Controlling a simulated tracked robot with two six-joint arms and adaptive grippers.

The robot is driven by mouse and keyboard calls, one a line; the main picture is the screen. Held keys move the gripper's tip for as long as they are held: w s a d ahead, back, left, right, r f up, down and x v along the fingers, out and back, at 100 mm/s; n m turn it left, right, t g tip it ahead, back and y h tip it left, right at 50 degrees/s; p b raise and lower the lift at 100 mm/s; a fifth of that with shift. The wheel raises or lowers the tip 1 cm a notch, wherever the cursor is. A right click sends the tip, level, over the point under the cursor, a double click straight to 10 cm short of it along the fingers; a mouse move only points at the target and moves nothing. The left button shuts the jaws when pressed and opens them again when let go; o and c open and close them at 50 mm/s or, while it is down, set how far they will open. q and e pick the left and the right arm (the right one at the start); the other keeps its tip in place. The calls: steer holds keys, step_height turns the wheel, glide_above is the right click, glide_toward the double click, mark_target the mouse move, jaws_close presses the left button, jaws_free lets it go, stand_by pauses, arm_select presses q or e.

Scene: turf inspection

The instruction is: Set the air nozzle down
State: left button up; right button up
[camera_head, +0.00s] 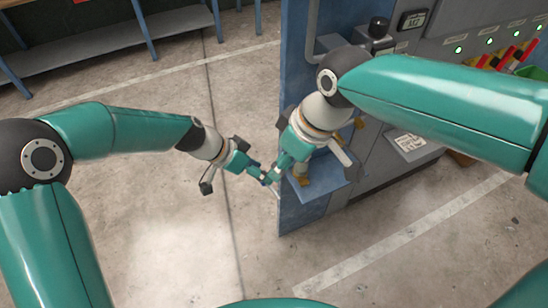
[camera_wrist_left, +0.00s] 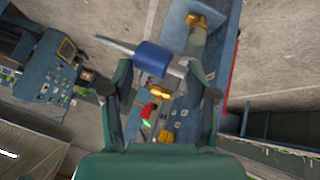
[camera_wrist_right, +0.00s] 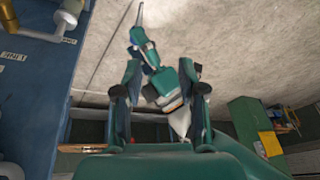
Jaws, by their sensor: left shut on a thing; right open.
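The air nozzle shows in the left wrist view as a blue sleeve (camera_wrist_left: 155,57) with a grey tip pointing left. My left gripper (camera_head: 264,177) is shut on it; its fingers also show in the left wrist view (camera_wrist_left: 160,88). In the head view the nozzle is mostly hidden where the two grippers meet, left of the blue panel edge. My right gripper (camera_head: 277,172) is open, very close to the left one. Between its fingers in the right wrist view (camera_wrist_right: 163,92) I see my left arm and gripper; I cannot tell whether they touch.
A small blue shelf (camera_head: 329,193) juts from the blue panel (camera_head: 291,218) just right of the grippers, with a brass-coloured fitting (camera_head: 302,181) near it. A grey control cabinet (camera_head: 455,75) stands behind my right arm. Concrete floor (camera_head: 170,235) lies clear below left. A workbench (camera_head: 180,22) is far back.

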steer(key=w+m, duration=0.1)
steer(key=m+g+h, duration=0.2)
steer(key=g, duration=0.1)
glide_above(274, 193)
steer(key=w+d, duration=0.1)
steer(key=d, duration=0.1)
step_height(274, 193, down, 5)
steer(key=shift+t, duration=0.3)
steer(key=f, duration=0.3)
steer(key=a+f, duration=0.1)
steer(key=f, duration=0.3)
steer(key=s+f, duration=0.1)
steer(key=f, duration=0.3)
steer(key=shift+a+f, duration=0.1)
steer(key=shift+a, duration=0.25)
jaws_close()
arm_select(q)
steer(key=o, duration=1.3)
steer(key=shift+c, duration=0.2)
arm_select(e)
steer(key=shift+w, duration=0.1)
